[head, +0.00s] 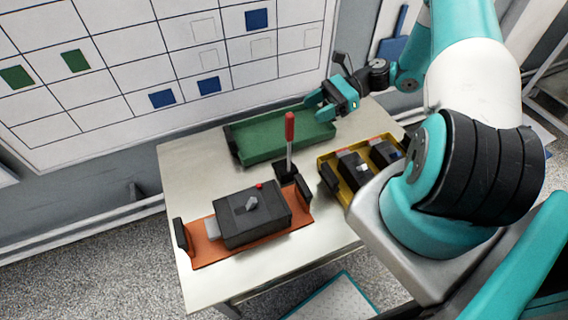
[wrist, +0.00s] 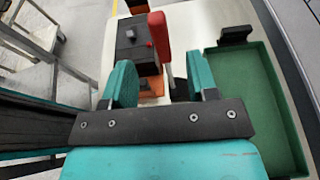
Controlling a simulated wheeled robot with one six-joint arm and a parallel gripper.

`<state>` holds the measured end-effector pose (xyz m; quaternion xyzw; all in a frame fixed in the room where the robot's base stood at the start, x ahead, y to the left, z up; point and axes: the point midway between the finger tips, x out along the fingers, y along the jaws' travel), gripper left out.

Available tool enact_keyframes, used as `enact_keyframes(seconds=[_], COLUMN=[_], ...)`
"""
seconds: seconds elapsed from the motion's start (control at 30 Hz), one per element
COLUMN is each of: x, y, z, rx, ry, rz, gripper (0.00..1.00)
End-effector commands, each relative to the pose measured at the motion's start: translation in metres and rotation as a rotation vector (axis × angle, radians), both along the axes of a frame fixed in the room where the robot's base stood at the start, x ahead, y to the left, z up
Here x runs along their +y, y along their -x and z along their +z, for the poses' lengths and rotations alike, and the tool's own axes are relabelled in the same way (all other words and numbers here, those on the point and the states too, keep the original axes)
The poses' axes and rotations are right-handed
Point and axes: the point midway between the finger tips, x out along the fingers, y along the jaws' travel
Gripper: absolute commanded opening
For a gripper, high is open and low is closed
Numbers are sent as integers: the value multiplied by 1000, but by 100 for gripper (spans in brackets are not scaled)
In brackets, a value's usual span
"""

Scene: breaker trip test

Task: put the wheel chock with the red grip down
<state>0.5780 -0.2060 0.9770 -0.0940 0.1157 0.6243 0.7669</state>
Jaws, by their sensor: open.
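The wheel chock has a red grip (head: 290,126) on a thin grey stem above a black base (head: 286,172). It stands upright on the pale table (head: 190,173), between the green tray and the orange tray. My gripper (head: 316,107) is open and empty, above the back right end of the green tray, apart from the chock. In the wrist view, the red grip (wrist: 158,31) shows beyond the gap between my open fingers (wrist: 160,72). The chock's base is mostly hidden there.
An empty green tray (head: 270,147) lies at the back. An orange tray (head: 207,229) at front left holds a black breaker box (head: 245,222) with a grey toggle and red button. A yellow tray (head: 325,160) at right holds black boxes. The table's left part is bare.

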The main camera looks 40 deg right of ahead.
Motion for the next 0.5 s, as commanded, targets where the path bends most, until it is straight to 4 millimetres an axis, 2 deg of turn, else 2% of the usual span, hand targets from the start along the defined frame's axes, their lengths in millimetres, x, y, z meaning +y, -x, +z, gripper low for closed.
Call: enact_keyframes(seconds=[0.03, 0.13, 0.5], x=[12, 30, 64], y=[-2, -6, -13], z=[1, -6, -19], rx=[4, 2, 3], ry=[-4, -2, -2], rz=[5, 5, 8], gripper=[53, 53, 53])
